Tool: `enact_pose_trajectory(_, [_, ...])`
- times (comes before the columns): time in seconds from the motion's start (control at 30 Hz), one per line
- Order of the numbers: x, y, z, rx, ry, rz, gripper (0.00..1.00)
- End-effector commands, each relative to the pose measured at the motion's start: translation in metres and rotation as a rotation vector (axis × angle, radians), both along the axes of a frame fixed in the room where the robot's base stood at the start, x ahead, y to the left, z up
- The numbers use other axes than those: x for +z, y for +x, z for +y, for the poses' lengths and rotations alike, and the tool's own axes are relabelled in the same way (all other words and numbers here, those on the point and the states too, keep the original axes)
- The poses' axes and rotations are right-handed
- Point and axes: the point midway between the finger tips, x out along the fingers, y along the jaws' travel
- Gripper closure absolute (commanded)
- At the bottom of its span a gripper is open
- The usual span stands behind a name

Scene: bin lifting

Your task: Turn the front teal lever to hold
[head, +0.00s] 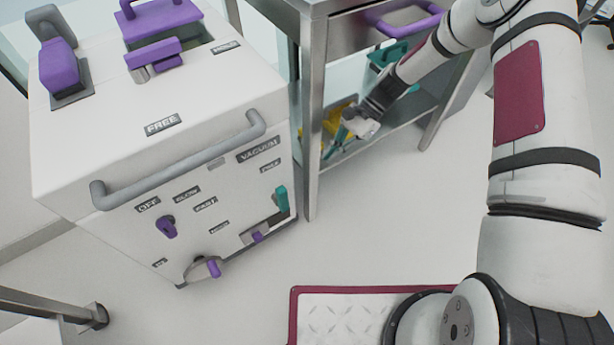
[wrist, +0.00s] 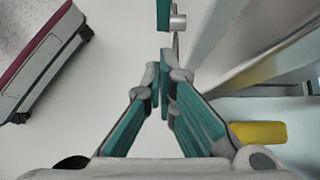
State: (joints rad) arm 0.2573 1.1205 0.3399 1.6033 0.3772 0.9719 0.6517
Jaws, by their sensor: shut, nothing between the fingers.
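The teal lever (head: 282,199) is on the lower right of the white cabinet's (head: 110,190) front face, below the VACUUM label (head: 258,150). It stands roughly upright in the head view. A smaller label (head: 270,166) above it is too small to read surely. In the wrist view the teal lever (wrist: 163,14) shows at the top edge, partly cut off, beside a metal pin. My gripper (head: 331,152) is to the right of the lever in the head view, apart from it. Its teal fingers (wrist: 165,72) are shut and empty, pointing toward the lever in the wrist view.
A metal cart (head: 313,120) stands right of the cabinet, its post close to my gripper. A yellow object (wrist: 258,132) lies on its lower shelf. Purple knobs (head: 167,227) and a grey handle bar (head: 180,165) are on the cabinet front.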

Motion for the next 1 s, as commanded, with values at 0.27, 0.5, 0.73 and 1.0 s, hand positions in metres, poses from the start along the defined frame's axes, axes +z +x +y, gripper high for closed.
enact_pose_trajectory(0.27, [-0.031,-0.017,0.024,0.003,0.001,0.004,1.0])
enact_pose_trajectory(0.5, [-0.065,-0.036,0.052,0.002,0.001,0.003,1.0])
enact_pose_trajectory(0.73, [-0.071,-0.054,0.078,0.003,0.001,0.002,1.0])
enact_pose_trajectory(1.0, [-0.069,-0.061,0.091,0.001,0.001,0.001,1.0])
